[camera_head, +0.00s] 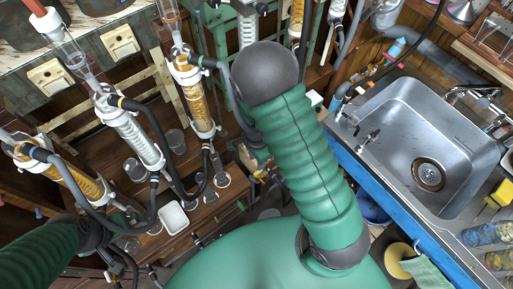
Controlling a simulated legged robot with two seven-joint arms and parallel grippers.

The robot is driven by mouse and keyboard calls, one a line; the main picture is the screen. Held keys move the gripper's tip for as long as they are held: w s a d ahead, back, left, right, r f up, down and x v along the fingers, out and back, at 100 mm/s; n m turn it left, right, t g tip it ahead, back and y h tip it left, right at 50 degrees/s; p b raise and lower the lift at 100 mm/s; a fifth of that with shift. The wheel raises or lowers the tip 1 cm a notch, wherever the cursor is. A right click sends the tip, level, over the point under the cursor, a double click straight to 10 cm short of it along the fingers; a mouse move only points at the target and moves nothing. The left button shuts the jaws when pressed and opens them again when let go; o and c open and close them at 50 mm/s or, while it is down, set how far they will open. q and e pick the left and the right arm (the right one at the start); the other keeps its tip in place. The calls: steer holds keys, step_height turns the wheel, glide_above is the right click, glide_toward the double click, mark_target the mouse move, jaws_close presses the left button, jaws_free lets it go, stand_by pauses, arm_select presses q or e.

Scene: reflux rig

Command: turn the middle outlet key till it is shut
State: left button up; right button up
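Several glass condensers with dark hoses stand at the left; one amber condenser (194,97) and one clear condenser (137,138) show well. I cannot pick out the middle outlet key for certain. My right arm's green sleeve crosses the middle of the view and covers part of the rig. My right gripper (262,172) is a small dark shape just left of that sleeve, near hoses; its fingers are too small and dark to read. My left gripper (98,236) is at the lower left, among hoses by the leftmost amber condenser (75,182); its fingers do not show clearly.
A steel sink (400,140) in a blue-edged counter fills the right side. Glass beakers (135,170) and a white dish (173,218) stand on the wooden bench under the condensers. Loose hoses hang around both grippers. A green frame (222,30) stands behind.

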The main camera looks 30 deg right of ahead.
step_height(320, 180, up, 7)
steer(key=p, duration=0.1)
steer(key=shift+r, duration=0.1)
stand_by(0.3)
